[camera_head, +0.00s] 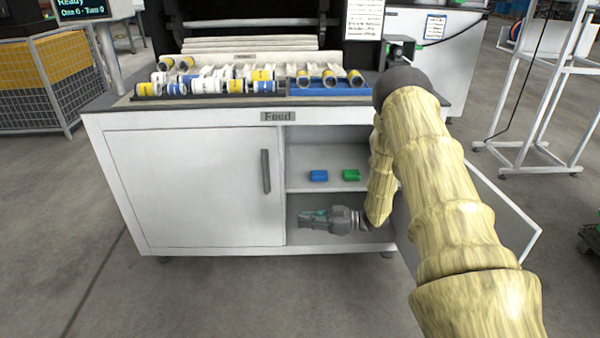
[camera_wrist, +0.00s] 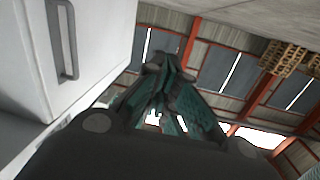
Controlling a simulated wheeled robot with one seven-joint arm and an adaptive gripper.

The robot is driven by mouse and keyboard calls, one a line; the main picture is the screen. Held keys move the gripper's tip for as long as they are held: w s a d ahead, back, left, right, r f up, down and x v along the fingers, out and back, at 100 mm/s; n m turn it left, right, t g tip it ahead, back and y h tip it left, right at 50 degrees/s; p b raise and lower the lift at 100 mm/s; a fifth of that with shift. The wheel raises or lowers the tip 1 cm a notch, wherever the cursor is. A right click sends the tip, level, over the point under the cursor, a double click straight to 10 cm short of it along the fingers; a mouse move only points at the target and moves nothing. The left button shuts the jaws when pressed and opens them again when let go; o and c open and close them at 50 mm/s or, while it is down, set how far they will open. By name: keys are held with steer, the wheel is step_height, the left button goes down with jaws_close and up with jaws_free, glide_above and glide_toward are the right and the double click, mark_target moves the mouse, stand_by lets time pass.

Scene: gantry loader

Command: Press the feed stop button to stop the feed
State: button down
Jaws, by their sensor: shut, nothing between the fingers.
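The cabinet labelled Feed (camera_head: 190,190) stands in front of me. I cannot make out a feed stop button for certain. A small dark box (camera_head: 400,50) stands at the counter's back right corner, partly behind my arm; I cannot tell whether it bears the button. My gripper (camera_head: 303,218) is shut and empty, pointing left, low in front of the cabinet's open right half. In the wrist view its fingers (camera_wrist: 163,68) meet at the tips, with a cabinet door handle (camera_wrist: 66,40) at the upper left.
The right cabinet door (camera_head: 500,205) hangs open. A blue item (camera_head: 318,176) and a green item (camera_head: 351,175) lie on the inner shelf. Several rolls (camera_head: 262,80) and a blue tray (camera_head: 330,92) are on the counter. A white frame (camera_head: 540,95) stands right. Floor in front is clear.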

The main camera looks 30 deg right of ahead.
steer(key=s+a+f+m+g+h, duration=0.1)
steer(key=s+a+f+m+h, duration=0.35)
steer(key=a+f, duration=0.3)
steer(key=s+a+f+m+h, duration=0.3)
steer(key=s+a+f+h, duration=0.15)
steer(key=a+f, duration=0.35)
steer(key=s+a+f+m+g+h, duration=0.1)
steer(key=s+a+f+g+h, duration=0.1)
steer(key=s, duration=1.4)
steer(key=s+a+f+m+g+h, duration=0.2)
steer(key=s+g, duration=0.5)
steer(key=s, duration=0.9)
steer(key=shift+s+f+h, duration=0.25)
steer(key=shift+f+h, duration=0.35)
steer(key=shift+f, duration=0.3)
steer(key=shift+d, duration=0.1)
